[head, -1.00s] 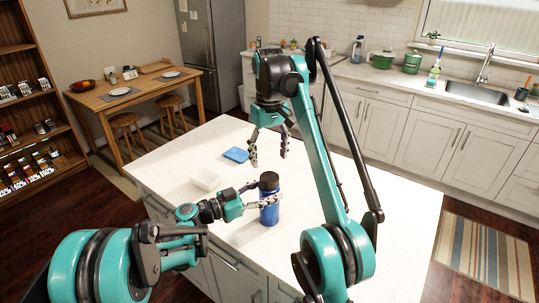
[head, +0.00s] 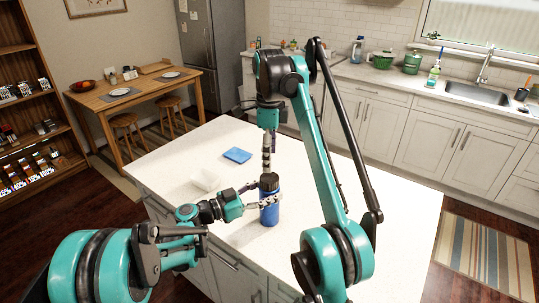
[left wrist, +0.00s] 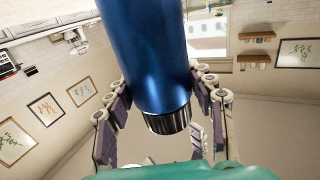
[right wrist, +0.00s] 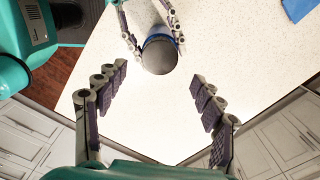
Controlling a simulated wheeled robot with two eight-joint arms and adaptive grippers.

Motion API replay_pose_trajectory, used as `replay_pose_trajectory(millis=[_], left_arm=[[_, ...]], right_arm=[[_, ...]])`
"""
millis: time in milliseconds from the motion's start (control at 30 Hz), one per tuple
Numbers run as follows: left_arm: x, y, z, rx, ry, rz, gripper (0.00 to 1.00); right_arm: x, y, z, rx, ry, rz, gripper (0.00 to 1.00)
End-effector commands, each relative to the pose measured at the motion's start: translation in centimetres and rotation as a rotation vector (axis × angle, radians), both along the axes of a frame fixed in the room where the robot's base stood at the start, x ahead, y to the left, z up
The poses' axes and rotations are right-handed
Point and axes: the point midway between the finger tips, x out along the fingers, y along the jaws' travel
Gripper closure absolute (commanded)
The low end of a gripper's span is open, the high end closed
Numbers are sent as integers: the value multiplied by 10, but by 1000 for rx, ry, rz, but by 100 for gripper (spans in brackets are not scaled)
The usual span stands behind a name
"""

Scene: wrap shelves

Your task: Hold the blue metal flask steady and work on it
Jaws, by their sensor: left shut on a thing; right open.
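The blue metal flask (head: 269,213) stands upright on the white island top (head: 330,230). Its dark cap is up, and it fills the middle of the left wrist view (left wrist: 148,50). My left gripper (head: 258,195) is shut on the flask's upper body from the left. My right gripper (head: 267,168) points down just above the cap, its fingers seen edge-on. In the right wrist view my right gripper (right wrist: 159,76) is open and empty, its fingers wide apart. The round cap (right wrist: 159,56) shows beyond them, with left fingers on both sides.
A blue flat item (head: 237,155) and a small white open container (head: 206,180) lie on the island left of the flask. The island's right part is clear. A wooden table (head: 140,90) with stools and a sink counter (head: 450,95) stand farther off.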

Motion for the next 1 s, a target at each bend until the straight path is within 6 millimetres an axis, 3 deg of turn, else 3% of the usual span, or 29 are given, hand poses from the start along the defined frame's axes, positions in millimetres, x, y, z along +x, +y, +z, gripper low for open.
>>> replay_pose_trajectory(millis=[367, 800, 1000], left_arm=[[0, 0, 0, 1, 0, 0, 100], [0, 0, 0, 0, 0, 0, 100], [0, 0, 0, 0, 0, 0, 100]], right_arm=[[2, 1, -11, 0, 0, -91, 32], [0, 0, -66, 0, 0, -89, 32], [0, 0, -79, 0, 0, -89, 32]])
